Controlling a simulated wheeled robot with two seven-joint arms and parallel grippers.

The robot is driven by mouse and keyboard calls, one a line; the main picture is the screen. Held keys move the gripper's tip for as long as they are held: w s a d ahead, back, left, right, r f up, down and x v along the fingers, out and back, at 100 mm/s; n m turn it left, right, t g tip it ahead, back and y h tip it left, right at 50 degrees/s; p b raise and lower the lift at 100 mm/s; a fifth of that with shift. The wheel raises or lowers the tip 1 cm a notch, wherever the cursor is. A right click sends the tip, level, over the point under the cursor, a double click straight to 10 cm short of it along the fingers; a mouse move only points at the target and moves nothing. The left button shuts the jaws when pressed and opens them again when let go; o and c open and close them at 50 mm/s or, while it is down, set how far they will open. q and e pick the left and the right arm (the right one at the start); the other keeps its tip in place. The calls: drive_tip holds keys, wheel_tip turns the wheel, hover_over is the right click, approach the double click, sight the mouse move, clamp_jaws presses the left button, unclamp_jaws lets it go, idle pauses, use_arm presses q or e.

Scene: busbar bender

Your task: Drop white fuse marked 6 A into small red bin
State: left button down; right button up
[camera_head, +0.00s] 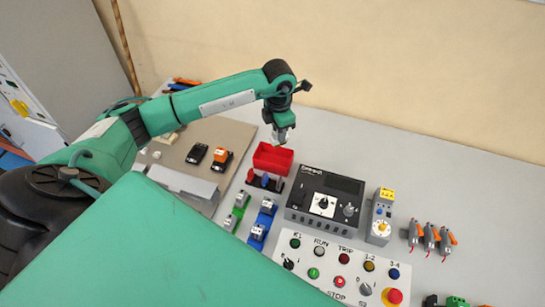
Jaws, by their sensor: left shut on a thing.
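The small red bin (273,159) stands on the grey table near the middle of the view, its open top facing up. My left gripper (282,138) points down just above the bin's far rim. It is shut on a small pale thing, which looks like the white fuse; its 6 A marking is too small to read and the fingers hide most of it. My right gripper is out of view.
A black control box (325,196) stands right of the bin. A red and blue part (265,181) lies just in front of the bin. A beige board (205,135) with black and orange parts lies left. A push-button panel (340,268) is nearer. Bare table lies behind the box.

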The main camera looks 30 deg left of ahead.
use_arm(q)
drive_tip(key=w+a+f+n+b, duration=0.1)
drive_tip(key=a+f+n, duration=0.4)
drive_tip(key=f+n, duration=0.2)
drive_tip(key=shift+w+n+b, duration=0.2)
drive_tip(key=shift+n+b, duration=0.1)
drive_tip(key=shift+n, duration=1)
drive_tip(key=c, duration=1.1)
unclamp_jaws()
drive_tip(key=shift+r, duration=0.1)
wheel_tip(320, 180, up, 14)
drive_tip(key=b, duration=0.4)
